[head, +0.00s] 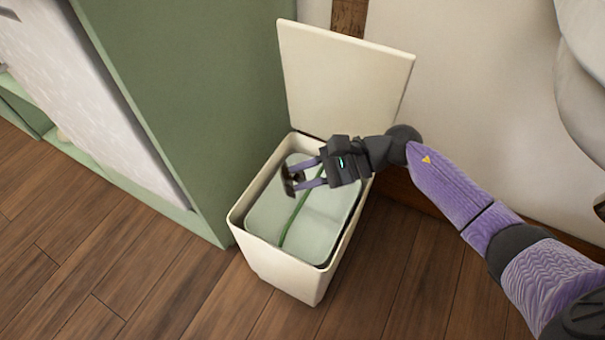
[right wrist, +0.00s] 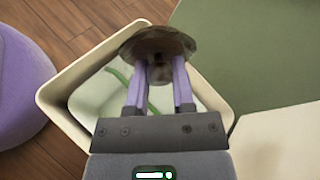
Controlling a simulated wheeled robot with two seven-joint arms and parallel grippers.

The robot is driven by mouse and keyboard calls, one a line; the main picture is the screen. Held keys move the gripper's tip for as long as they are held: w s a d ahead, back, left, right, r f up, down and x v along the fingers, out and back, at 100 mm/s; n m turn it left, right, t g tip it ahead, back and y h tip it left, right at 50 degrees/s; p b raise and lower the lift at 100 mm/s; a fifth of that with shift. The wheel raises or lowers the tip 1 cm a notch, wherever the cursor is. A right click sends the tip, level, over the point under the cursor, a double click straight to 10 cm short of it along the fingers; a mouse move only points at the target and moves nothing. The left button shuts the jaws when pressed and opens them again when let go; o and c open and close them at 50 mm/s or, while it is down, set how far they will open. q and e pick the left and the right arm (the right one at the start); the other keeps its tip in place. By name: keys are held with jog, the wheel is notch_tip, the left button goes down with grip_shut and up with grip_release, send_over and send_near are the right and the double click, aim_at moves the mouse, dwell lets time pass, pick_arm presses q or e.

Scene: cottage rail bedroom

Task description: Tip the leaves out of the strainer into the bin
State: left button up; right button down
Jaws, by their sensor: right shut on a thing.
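The cream bin (head: 272,270) stands on the floor with its lid (head: 345,80) raised at the back. A pale green-white lining fills its inside, and a thin green strip (head: 287,232) runs across it. My right gripper (head: 293,179) is over the bin's opening, shut on the strainer (right wrist: 158,40), a small brownish round piece at the fingertips. In the head view the strainer is small and dark, seen nearly edge-on. In the right wrist view its broad face shows beyond the fingers. I cannot make out any leaves. My left gripper is not in view.
A green cabinet side (head: 190,100) stands close to the left of the bin. A pale wall (head: 460,90) is behind it on the right. Wooden floor (head: 120,255) lies clear in front. A grey hanging cloth (head: 585,50) is at the upper right.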

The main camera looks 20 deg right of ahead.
jog(key=shift+f+y+b, duration=0.2)
jog(key=shift+y+b, duration=0.2)
jog(key=shift+b, duration=0.15)
jog(key=y, duration=0.2)
jog(key=m+t+y, duration=0.1)
jog(key=y, duration=0.1)
jog(key=shift+f+t+y, duration=0.15)
jog(key=shift+t+y, duration=0.15)
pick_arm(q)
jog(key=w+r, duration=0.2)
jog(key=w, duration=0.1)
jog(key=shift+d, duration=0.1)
